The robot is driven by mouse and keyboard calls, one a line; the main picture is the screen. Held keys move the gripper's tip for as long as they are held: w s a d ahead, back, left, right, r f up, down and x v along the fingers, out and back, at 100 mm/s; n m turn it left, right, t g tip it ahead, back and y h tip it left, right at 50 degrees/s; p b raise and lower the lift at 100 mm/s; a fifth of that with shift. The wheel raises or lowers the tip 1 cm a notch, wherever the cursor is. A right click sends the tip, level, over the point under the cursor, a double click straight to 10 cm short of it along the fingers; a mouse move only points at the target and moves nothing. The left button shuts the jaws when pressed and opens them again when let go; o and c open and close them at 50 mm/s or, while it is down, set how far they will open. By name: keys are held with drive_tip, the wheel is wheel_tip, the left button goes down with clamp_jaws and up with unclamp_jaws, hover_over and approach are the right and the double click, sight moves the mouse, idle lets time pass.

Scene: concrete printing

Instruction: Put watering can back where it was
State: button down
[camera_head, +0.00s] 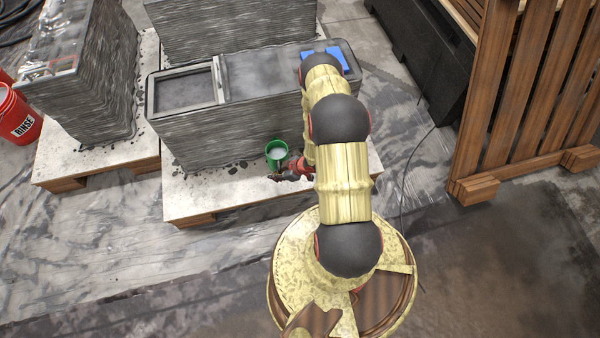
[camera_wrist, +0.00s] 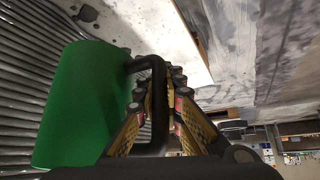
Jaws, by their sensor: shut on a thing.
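The green watering can (camera_head: 275,152) is beside the front face of the grey layered concrete block, over the pale board's front part. My gripper (camera_head: 290,170) is at its near side. In the wrist view the can's green body (camera_wrist: 85,105) fills the left, with its black handle (camera_wrist: 159,100) between my fingers (camera_wrist: 160,105), which are shut on it. Whether the can's base touches the board is hidden from me.
The layered concrete block (camera_head: 215,125) stands on the pale board (camera_head: 215,197) behind the can. A blue item (camera_head: 338,60) lies on its top right. A wooden slatted rack (camera_head: 520,90) stands right. Red buckets (camera_head: 15,115) are at the left. Floor in front is clear.

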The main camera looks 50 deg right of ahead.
drive_tip(key=s+a+f+b, duration=0.1)
drive_tip(key=s+f, duration=0.4)
drive_tip(key=f, duration=0.2)
drive_tip(key=shift+n+y, duration=0.3)
drive_tip(key=shift+n, duration=0.2)
drive_tip(key=d+f+b, duration=0.2)
drive_tip(key=d+f, duration=0.1)
drive_tip(key=d, duration=0.1)
drive_tip(key=w+d+f+b, duration=0.1)
drive_tip(key=d+f+b, duration=0.1)
drive_tip(key=d+f, duration=0.1)
drive_tip(key=w+d+f+b, duration=0.1)
drive_tip(key=d+f+b, duration=0.1)
drive_tip(key=d, duration=0.3)
drive_tip(key=shift+w+d+f+b, duration=0.1)
drive_tip(key=shift+d+f+b, duration=0.25)
drive_tip(key=shift+f, duration=0.4)
drive_tip(key=shift+d+f, duration=0.15)
drive_tip(key=shift+f, duration=0.05)
drive_tip(key=shift+w+d+f+b, duration=0.15)
drive_tip(key=shift+f+b, duration=0.25)
drive_tip(key=shift+f, duration=0.45)
drive_tip(key=shift+s+d+f+b, duration=0.1)
drive_tip(key=shift+f+b, duration=0.3)
drive_tip(key=shift+f, duration=0.45)
drive_tip(key=shift+f, duration=0.1)
drive_tip(key=c, duration=2)
unclamp_jaws()
drive_tip(key=shift+o, duration=0.5)
